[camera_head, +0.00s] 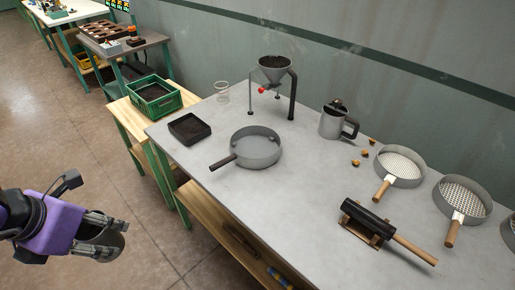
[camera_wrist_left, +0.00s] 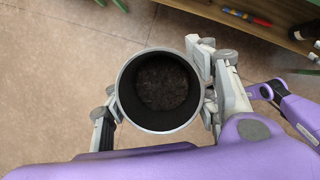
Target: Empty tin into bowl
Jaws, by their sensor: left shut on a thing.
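My left gripper (camera_head: 106,237) is at the lower left of the head view, over the floor to the left of the grey table. It is shut on a tin (camera_head: 116,240), whose dark side shows between the fingers. In the left wrist view, the tin (camera_wrist_left: 124,92) is round with a light rim, and dark, soil-like stuff lies inside it. A grey, round, bowl-like pan (camera_head: 262,152) with a dark handle stands on the table, well apart from the gripper. My right gripper does not show.
The grey table (camera_head: 290,190) holds a black tray (camera_head: 190,128), a clear beaker (camera_head: 222,92), a funnel stand (camera_head: 273,75), a metal jug (camera_head: 333,122), sieves (camera_head: 400,168) and a dark roller (camera_head: 366,218). A green crate (camera_head: 153,96) stands on a wooden bench. The table's front middle is clear.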

